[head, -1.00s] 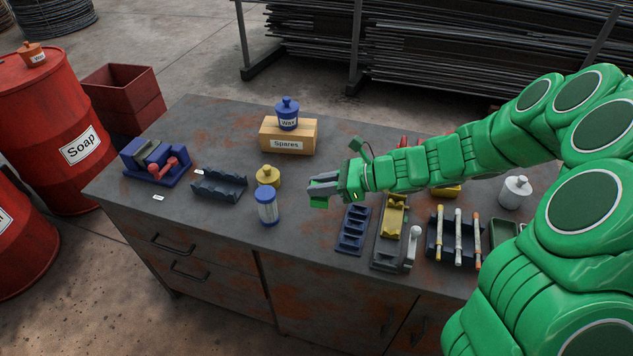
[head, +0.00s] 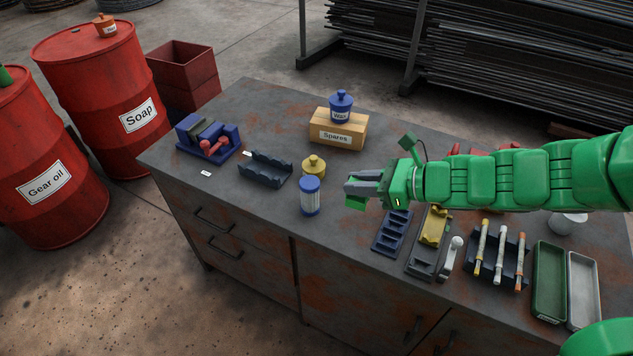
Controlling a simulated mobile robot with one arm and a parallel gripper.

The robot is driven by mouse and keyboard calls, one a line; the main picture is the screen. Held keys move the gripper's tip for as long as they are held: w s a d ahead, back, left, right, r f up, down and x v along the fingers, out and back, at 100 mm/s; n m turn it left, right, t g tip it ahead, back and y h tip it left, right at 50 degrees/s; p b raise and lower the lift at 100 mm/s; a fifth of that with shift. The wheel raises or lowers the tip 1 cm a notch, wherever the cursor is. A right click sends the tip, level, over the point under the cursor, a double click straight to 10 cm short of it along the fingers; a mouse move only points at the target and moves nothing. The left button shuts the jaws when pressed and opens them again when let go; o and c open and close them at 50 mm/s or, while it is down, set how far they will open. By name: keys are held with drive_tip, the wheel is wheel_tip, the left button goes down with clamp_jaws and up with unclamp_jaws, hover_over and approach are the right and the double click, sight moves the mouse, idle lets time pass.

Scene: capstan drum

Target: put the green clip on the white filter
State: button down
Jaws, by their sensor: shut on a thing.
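My gripper (head: 362,190) is shut on a small green piece, the green clip (head: 355,203), which shows just below its grey fingers. The fingers hide part of the clip. My gripper points left above the bench.
A yellow pot (head: 313,167) stands close behind the filter. A dark cradle rack (head: 265,170) lies to its left, a blue slotted rack (head: 392,232) to its right. A Spares box (head: 338,130) bearing a blue Wax pot (head: 340,106) stands behind. Bare bench lies in front of the filter.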

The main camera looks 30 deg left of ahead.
drive_tip(key=s+a+r+m+t, duration=0.1)
drive_tip(key=s+a+r, duration=0.4)
drive_tip(key=r, duration=0.3)
hover_over(310, 182)
wheel_tip(310, 182, down, 10)
drive_tip(key=shift+f, duration=1.7)
drive_tip(key=shift+f, duration=0.1)
drive_tip(key=c, duration=1)
unclamp_jaws()
